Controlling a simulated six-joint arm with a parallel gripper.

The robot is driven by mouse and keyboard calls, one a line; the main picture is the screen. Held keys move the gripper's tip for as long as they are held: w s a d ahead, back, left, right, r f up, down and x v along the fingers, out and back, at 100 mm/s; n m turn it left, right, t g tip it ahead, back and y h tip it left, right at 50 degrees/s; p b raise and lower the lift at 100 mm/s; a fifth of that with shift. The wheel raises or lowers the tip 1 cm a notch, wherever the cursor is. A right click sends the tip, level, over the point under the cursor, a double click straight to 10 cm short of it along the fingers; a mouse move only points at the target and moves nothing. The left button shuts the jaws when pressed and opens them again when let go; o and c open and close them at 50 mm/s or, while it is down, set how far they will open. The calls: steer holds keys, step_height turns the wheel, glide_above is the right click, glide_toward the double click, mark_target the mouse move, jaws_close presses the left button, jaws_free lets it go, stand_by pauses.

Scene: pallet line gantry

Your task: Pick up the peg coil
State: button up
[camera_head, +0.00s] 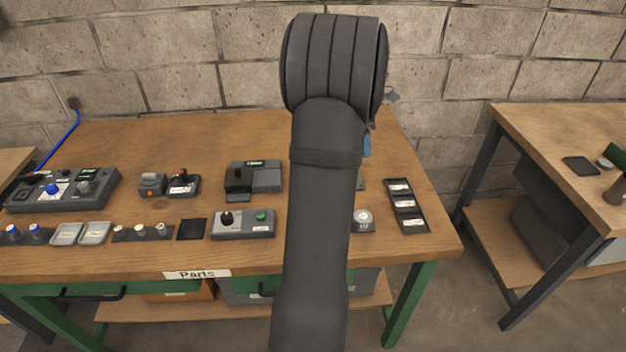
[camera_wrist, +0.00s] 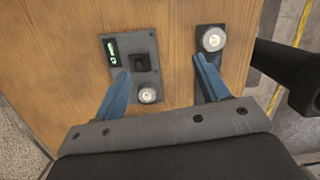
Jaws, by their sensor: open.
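No part is clearly marked as the peg coil, and I cannot tell which one it is. In the wrist view, a round silver piece (camera_wrist: 148,95) sits at the corner of a grey panel (camera_wrist: 118,75) with a green display and a dark square. A second round silver piece (camera_wrist: 213,39) sits on a dark base to the right. My gripper (camera_wrist: 164,75) is open and empty, its two blue fingers apart above the table, with the panel's round piece between them. In the head view my arm hides most of the gripper; a round silver piece (camera_head: 363,215) shows right of the arm.
The wooden table (camera_head: 130,140) carries a control box (camera_head: 65,190), small trays (camera_head: 80,233), a device with a black knob and green button (camera_head: 243,225), and a black three-slot tray (camera_head: 407,206). A brick wall (camera_head: 180,45) stands behind. Another table (camera_head: 560,130) is at right.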

steer(key=w+a+n+t+h, duration=0.2)
steer(key=a+n, duration=0.1)
steer(key=a, duration=1.7)
steer(key=x, duration=1.2)
steer(key=shift+w+d, duration=0.15)
steer(key=shift+d, duration=0.2)
steer(key=shift+s+d+x, duration=0.1)
steer(key=shift+d+x, duration=0.05)
steer(key=shift+x, duration=1.15)
steer(key=shift+s+d+x, duration=0.1)
steer(key=shift+d+x, duration=0.1)
steer(key=shift+x, duration=1.05)
steer(key=shift+r, duration=0.15)
steer(key=c, duration=1.2)
steer(key=shift+r, duration=0.1)
steer(key=shift+c, duration=0.2)
